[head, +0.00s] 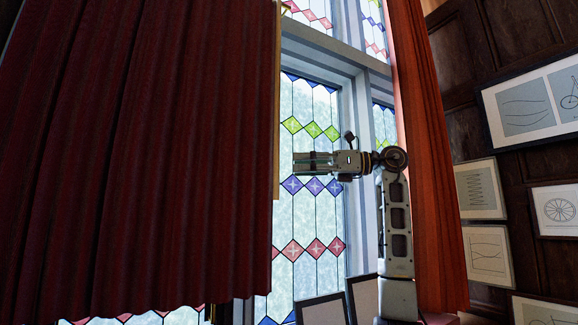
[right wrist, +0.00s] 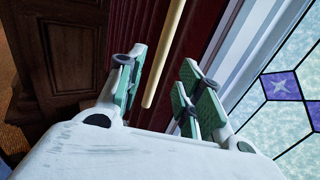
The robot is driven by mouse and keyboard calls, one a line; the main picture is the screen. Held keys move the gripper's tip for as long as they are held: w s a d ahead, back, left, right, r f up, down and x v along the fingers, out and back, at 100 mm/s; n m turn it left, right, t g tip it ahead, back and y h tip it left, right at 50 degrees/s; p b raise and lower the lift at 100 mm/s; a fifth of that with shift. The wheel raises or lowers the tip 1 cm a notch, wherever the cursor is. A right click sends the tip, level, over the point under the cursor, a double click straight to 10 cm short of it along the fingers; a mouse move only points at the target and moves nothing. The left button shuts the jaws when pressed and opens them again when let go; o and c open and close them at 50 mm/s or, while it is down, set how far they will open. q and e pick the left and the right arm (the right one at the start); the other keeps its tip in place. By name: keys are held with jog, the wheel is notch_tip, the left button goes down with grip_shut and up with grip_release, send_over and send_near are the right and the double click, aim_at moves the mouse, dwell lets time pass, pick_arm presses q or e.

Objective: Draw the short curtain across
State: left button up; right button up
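The short curtain (head: 180,150) is dark red and pleated. It hangs on the left of the head view, and its hem is above the bottom of the window. A pale yellow wand (head: 277,120) hangs along its right edge. My right gripper (head: 296,162) points left, just right of the wand's lower part. In the right wrist view my right gripper (right wrist: 158,88) is open, and the wand (right wrist: 165,50) appears in the gap between its fingers, with its lower end in sight. The fingers are not closed on it. My left gripper is not in view.
A leaded window (head: 312,215) with coloured diamonds is behind my right gripper. A longer orange-red curtain (head: 428,150) hangs right, behind my right arm. Framed drawings (head: 530,105) hang on the dark panelled wall. Boards (head: 322,310) stand at the bottom.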

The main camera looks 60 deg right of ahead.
jog(key=shift+v, duration=2.4)
